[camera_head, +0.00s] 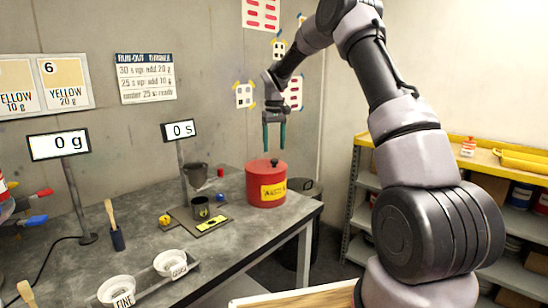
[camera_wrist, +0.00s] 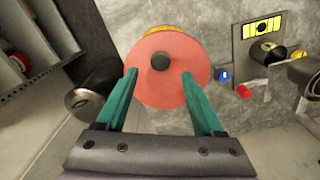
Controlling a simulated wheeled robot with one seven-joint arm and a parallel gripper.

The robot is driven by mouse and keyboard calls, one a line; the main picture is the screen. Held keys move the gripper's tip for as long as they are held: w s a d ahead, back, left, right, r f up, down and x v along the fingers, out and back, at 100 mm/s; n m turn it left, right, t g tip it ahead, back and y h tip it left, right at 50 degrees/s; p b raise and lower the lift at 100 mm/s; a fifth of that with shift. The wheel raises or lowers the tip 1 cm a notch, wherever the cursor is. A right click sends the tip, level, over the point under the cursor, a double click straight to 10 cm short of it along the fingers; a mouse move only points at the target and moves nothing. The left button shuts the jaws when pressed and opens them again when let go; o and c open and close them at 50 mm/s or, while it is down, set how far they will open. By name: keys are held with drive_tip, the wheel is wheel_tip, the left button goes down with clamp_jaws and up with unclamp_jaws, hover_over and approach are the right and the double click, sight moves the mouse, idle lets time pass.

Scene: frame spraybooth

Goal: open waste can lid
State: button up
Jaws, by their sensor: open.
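The waste can (camera_head: 266,190) is red with a yellow label and stands on the far right part of the grey bench. Its flat red lid (camera_head: 265,167) is on, with a small dark knob (camera_head: 274,162) on top. In the wrist view the lid (camera_wrist: 150,88) is a round red disc with the knob (camera_wrist: 160,62) near its middle. My gripper (camera_head: 274,147) points down above the lid, its green fingers apart with nothing between them. In the wrist view my gripper's fingertips (camera_wrist: 158,73) lie either side of the knob. The exact height gap is hard to tell.
Left of the can on the bench (camera_head: 150,212) are a viscosity cup on a stand (camera_head: 196,176), a dark cup on a scale (camera_head: 201,208), and small red and blue items. A dark lidded bin (camera_head: 304,188) stands beyond the bench's right end. Shelves (camera_head: 470,160) line the right wall.

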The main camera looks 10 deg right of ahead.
sight(274, 160)
wheel_tip(274, 160, down, 5)
drive_tip(key=shift+f, duration=0.1)
drive_tip(key=shift+s, duration=0.1)
clamp_jaws()
idle(1.5)
